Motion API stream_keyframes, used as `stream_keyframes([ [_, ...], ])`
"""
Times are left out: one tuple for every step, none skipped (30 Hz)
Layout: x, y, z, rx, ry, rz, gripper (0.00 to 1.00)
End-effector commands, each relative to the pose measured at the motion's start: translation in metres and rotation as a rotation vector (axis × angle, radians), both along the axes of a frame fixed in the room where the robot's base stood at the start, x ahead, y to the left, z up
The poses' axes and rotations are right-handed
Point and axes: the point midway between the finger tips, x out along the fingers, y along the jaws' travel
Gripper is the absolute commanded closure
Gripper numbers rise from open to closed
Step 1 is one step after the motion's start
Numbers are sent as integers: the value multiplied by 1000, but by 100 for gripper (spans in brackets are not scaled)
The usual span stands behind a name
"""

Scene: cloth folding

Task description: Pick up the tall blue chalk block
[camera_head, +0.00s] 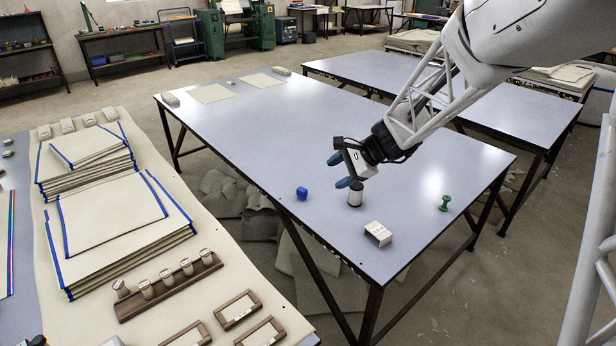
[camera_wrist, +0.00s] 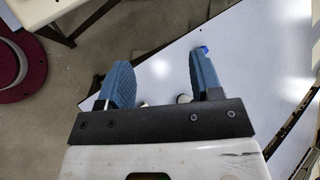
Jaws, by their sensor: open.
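The blue chalk block (camera_head: 302,193) is a small, deep-blue piece standing on the grey-blue table (camera_head: 250,140), near its left front edge in the head view. A bit of blue at the tip of the right finger in the wrist view (camera_wrist: 204,49) appears to be the same block, mostly hidden by that finger. My gripper (camera_head: 339,172) is above the table, to the right of the block and apart from it. Its two blue fingers are spread in the wrist view (camera_wrist: 158,72), with nothing held between them.
A white box-like piece (camera_head: 378,233) lies nearer the front corner, and a green piece (camera_head: 445,203) stands to the right. Tabletop left of the block is bare. A cloth-covered table (camera_head: 105,320) stands at left.

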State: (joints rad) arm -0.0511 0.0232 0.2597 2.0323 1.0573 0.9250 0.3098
Motion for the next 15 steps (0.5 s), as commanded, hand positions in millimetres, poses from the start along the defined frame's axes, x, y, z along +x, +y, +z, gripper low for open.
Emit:
stream_keyframes([
  [12,4,-9,21,21,-24,40],
  [19,6,-12,36,30,-40,40],
  [28,9,-19,54,45,-61,40],
  [34,11,-23,67,55,-77,40],
  [41,13,-27,82,66,-92,40],
  [50,16,-33,100,80,-114,40],
  [57,18,-37,114,91,-131,40],
  [64,21,-42,127,102,-146,40],
  [72,23,-48,145,116,-167,40],
  [79,25,-54,158,127,-183,40],
  [85,27,-59,171,138,-199,40],
  [94,30,-66,190,153,-222,40],
  [100,32,-71,203,165,-238,40],
  [106,34,-76,216,175,-254,40],
  [115,36,-84,233,189,-276,40],
])
